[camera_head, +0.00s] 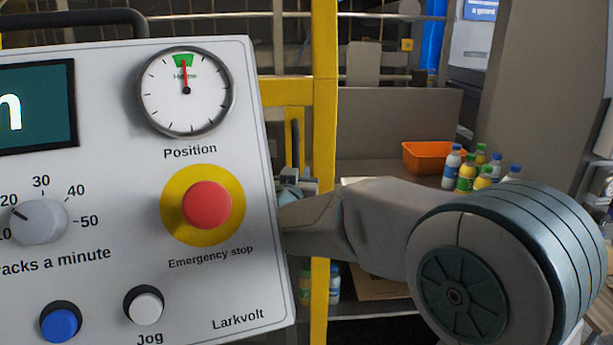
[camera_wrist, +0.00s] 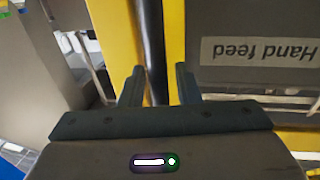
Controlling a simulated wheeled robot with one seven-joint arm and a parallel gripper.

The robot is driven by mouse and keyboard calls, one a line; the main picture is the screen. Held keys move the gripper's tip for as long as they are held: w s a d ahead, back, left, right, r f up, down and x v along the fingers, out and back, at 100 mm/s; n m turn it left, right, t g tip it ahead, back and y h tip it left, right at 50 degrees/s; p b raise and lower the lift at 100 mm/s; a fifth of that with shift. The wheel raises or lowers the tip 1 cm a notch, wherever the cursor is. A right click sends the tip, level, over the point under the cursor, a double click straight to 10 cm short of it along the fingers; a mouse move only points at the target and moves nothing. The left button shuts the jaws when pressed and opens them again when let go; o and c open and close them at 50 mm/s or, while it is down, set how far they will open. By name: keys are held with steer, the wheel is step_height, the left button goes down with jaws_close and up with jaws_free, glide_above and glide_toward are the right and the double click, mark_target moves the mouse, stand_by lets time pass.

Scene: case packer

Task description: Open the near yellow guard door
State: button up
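The yellow guard door frame (camera_head: 325,120) stands behind the control panel's right edge in the head view. A dark upright handle bar (camera_head: 295,145) shows beside it. In the wrist view, a dark upright bar (camera_wrist: 152,45), apparently the handle, runs between yellow uprights (camera_wrist: 115,28). My gripper (camera_wrist: 160,84) is open, with one finger on each side of the bar and visible gaps. I cannot tell how deep the bar lies between the fingers. In the head view my gripper (camera_head: 292,190) is partly hidden by the panel. Whether the door is fully shut is unclear.
A white control panel (camera_head: 120,200) with dial and red emergency stop (camera_head: 207,206) fills the left, close to my arm. An orange bin (camera_head: 428,157) and several bottles (camera_head: 470,172) stand at right. A "Hand feed" plate (camera_wrist: 260,52) is right of the fingers.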

steer(key=shift+w+d+f+h, duration=0.2)
steer(key=shift+d+h, duration=0.1)
steer(key=shift+d, duration=0.35)
steer(key=shift+a, duration=0.1)
